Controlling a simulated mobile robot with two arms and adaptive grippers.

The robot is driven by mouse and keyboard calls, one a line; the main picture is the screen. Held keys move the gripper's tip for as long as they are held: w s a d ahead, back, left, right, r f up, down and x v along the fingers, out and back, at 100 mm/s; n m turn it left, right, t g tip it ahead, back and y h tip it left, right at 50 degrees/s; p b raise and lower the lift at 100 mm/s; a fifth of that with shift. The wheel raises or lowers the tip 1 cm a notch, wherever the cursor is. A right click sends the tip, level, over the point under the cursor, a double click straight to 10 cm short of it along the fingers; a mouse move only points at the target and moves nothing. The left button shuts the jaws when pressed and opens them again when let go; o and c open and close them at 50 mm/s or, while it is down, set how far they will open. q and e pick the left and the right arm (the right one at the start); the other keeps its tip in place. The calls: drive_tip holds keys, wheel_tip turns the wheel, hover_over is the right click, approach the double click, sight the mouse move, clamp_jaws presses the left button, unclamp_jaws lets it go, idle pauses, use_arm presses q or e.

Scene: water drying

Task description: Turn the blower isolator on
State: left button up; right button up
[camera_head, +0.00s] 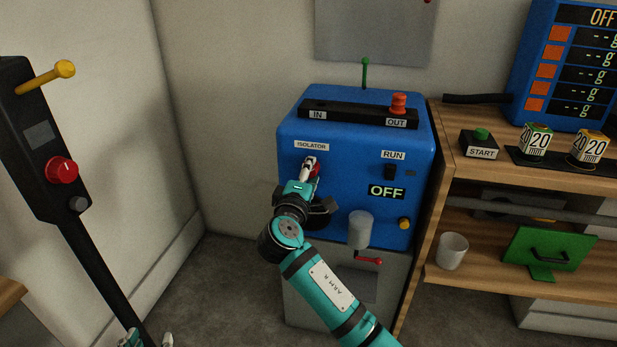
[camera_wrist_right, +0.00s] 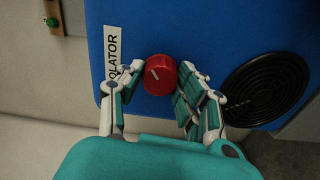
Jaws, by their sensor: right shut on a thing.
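The blue blower box (camera_head: 350,145) carries an ISOLATOR label (camera_head: 311,146) over a red rotary knob, and a RUN switch (camera_head: 389,171) above a display reading OFF (camera_head: 387,192). My right gripper (camera_head: 309,168) is at the isolator and covers most of the knob in the head view. In the right wrist view the red knob (camera_wrist_right: 160,75) with a white pointer line sits between the fingers of my right gripper (camera_wrist_right: 160,80), which are shut on its sides. The pointer line is slanted there. My left gripper (camera_head: 148,339) shows only partly at the bottom left edge.
A black post with a red knob (camera_head: 62,170) and yellow lever (camera_head: 50,77) stands at the left. A grey cup-like cylinder (camera_head: 360,228) is at the box's front. Shelves with a START button (camera_head: 481,146), a white cup (camera_head: 452,250) and a green panel (camera_head: 548,252) are at the right.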

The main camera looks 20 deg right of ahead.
sight(308, 134)
use_arm(q)
drive_tip(key=s+r+t+h+b, duration=0.2)
drive_tip(key=r+t, duration=0.4)
drive_tip(key=r, duration=0.2)
drive_tip(key=s+d+r+t+h+b, duration=0.1)
drive_tip(key=s+r+t+h+b, duration=0.1)
drive_tip(key=r+t, duration=0.4)
drive_tip(key=shift+s+r, duration=0.6)
drive_tip(key=shift+r, duration=0.95)
use_arm(e)
drive_tip(key=shift+f+m, duration=0.2)
drive_tip(key=shift+m, duration=3.7)
use_arm(q)
drive_tip(key=shift+d, duration=0.1)
use_arm(e)
drive_tip(key=o, duration=1.1)
drive_tip(key=shift+r, duration=0.1)
drive_tip(key=shift+o, duration=0.2)
wheel_tip(308, 134, up, 10)
drive_tip(key=shift+s+f, duration=0.1)
